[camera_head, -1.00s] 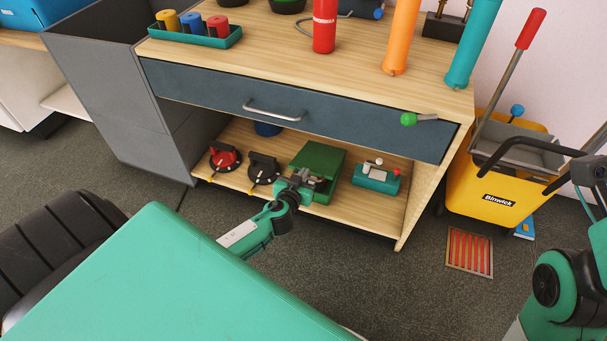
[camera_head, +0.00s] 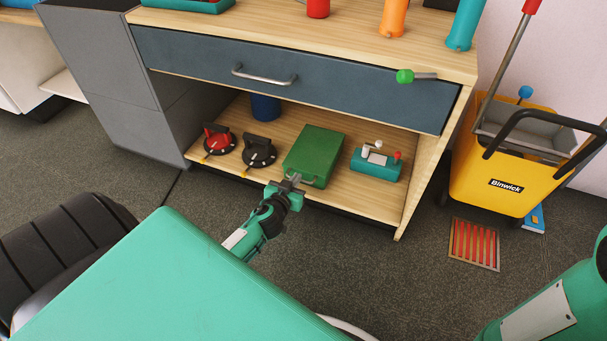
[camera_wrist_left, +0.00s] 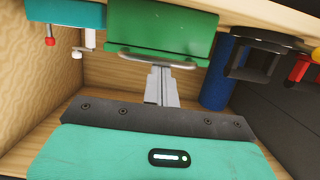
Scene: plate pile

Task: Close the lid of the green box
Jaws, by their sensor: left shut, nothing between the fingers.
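The green box (camera_head: 315,150) sits on the lower shelf of the wooden workbench. Its lid lies flat and looks shut in the head view, with a metal handle at the front. My left gripper (camera_head: 290,179) is at the box's front, by the handle, shut and empty. In the left wrist view the box (camera_wrist_left: 160,32) appears at the top, with its handle (camera_wrist_left: 160,60) just past my left fingertips (camera_wrist_left: 162,70). I cannot tell whether they touch it. My right gripper is out of view; only my right arm shows at lower right.
Left of the box on the shelf are a red-and-black knob (camera_head: 218,140), a black knob (camera_head: 258,151) and a blue cylinder (camera_head: 265,107). A teal device (camera_head: 376,162) is to its right. The closed drawer (camera_head: 310,75) is above. A yellow mop bucket (camera_head: 505,185) stands right.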

